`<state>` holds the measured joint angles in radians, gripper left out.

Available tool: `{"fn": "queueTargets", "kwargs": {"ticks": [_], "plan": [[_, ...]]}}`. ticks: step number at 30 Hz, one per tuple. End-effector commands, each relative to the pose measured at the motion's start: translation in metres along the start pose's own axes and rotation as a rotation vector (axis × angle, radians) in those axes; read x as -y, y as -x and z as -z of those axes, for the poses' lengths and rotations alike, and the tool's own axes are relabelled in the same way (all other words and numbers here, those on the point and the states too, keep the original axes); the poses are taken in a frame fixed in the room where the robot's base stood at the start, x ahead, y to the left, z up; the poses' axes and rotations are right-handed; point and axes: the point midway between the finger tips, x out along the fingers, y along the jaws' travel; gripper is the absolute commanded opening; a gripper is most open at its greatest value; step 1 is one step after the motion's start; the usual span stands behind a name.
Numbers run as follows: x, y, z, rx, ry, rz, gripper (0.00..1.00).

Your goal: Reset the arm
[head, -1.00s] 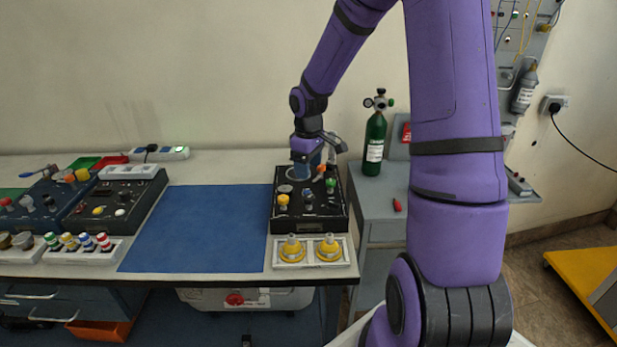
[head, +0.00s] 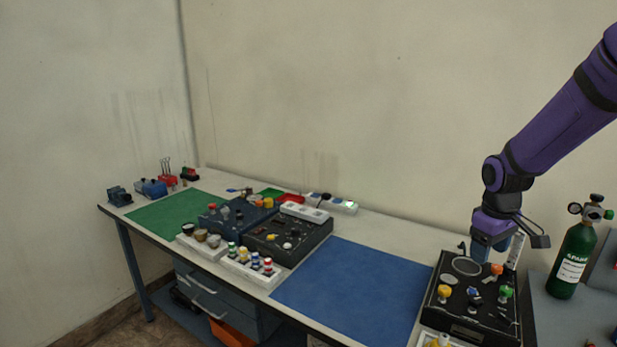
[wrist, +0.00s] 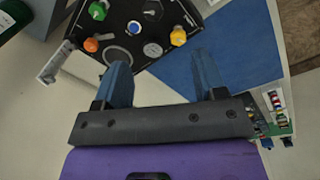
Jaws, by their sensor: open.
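My purple arm reaches in from the right of the head view. My gripper (head: 491,246) points down over the back edge of the black panel box (head: 450,318) at the bench's right end. In the wrist view my gripper (wrist: 160,84) shows two blue fingers well apart with nothing between them. The panel box (wrist: 140,30) lies beyond the fingertips there, with green, orange and yellow knobs and a round gauge ring. Whether the fingertips touch the box is hard to tell.
A green cylinder (head: 574,258) stands on a grey stand right of my gripper. A blue mat (head: 352,290) lies left of the panel box and is clear. Another black box (head: 287,240), a blue box and small bottles fill the bench's middle. A green mat (head: 172,215) lies farther left.

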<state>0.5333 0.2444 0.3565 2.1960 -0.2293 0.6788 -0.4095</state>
Motion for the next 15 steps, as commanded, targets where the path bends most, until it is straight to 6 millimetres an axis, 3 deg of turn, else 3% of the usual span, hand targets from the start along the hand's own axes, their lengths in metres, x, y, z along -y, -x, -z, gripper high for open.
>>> {"fn": "queueTargets", "kwargs": {"ticks": [1, 6, 15], "plan": [[0.008, 0.017, -0.003, -0.010, -0.011, -0.025, 0.65], [0.034, 0.062, -0.020, -0.041, -0.072, -0.078, 0.65], [0.083, 0.129, -0.060, -0.135, -0.182, -0.132, 0.65]]}}
